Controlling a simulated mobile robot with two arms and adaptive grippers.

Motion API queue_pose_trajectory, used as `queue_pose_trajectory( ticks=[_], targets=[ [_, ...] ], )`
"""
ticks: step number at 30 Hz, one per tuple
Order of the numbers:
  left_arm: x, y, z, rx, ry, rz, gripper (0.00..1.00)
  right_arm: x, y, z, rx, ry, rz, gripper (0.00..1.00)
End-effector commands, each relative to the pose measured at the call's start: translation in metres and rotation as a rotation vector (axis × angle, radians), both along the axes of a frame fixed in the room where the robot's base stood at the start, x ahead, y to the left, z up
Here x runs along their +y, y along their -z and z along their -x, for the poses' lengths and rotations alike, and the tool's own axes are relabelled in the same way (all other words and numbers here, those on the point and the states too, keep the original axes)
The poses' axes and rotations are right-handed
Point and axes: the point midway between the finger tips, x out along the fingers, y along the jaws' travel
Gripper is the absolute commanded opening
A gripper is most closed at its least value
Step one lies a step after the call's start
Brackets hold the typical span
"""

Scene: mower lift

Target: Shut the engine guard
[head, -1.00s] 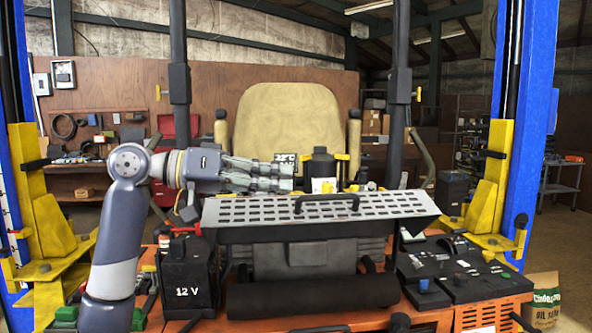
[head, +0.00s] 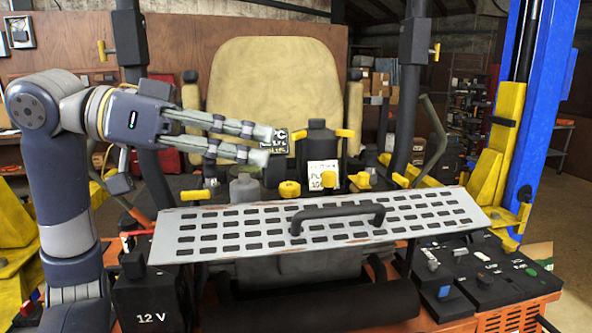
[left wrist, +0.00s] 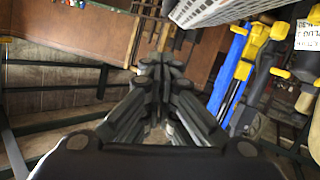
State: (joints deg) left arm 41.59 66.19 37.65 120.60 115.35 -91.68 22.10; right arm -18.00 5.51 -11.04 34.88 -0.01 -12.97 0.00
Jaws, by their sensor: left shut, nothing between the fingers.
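The engine guard (head: 335,232) is a grey slotted panel across the middle of the head view, above the engine. A black bar handle (head: 340,211) is fixed on it. The panel looks raised and sloping, with a dark gap beneath its front edge. Part of a pale grating, likely the guard (left wrist: 220,10), shows at the top of the left wrist view. My left gripper (head: 267,146) is shut and empty, pointing right, above and behind the guard's left half and apart from it. It also shows in the left wrist view (left wrist: 160,67). My right gripper is not in view.
A tan seat (head: 276,85) stands behind. Yellow-capped engine parts (head: 289,189) sit just behind the guard. A black 12 V battery (head: 148,302) is at lower left, a control panel (head: 480,270) at lower right. Dark posts (head: 409,100) and a blue lift column (head: 533,90) flank the mower.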

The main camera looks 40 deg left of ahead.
Motion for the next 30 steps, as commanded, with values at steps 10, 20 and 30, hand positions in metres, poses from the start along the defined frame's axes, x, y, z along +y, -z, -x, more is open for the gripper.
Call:
queue_pose_trajectory(
  ticks=[10, 20, 30],
  targets=[
    [-0.043, 0.024, -0.04, 0.001, 0.005, 0.004, 0.0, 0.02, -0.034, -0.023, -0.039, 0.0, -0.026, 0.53],
    [-0.046, 0.05, -0.035, -0.001, 0.002, 0.001, 0.0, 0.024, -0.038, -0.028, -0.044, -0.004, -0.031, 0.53],
    [-0.046, 0.053, -0.035, -0.001, 0.001, 0.0, 0.0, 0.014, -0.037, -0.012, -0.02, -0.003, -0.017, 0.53]
  ],
)
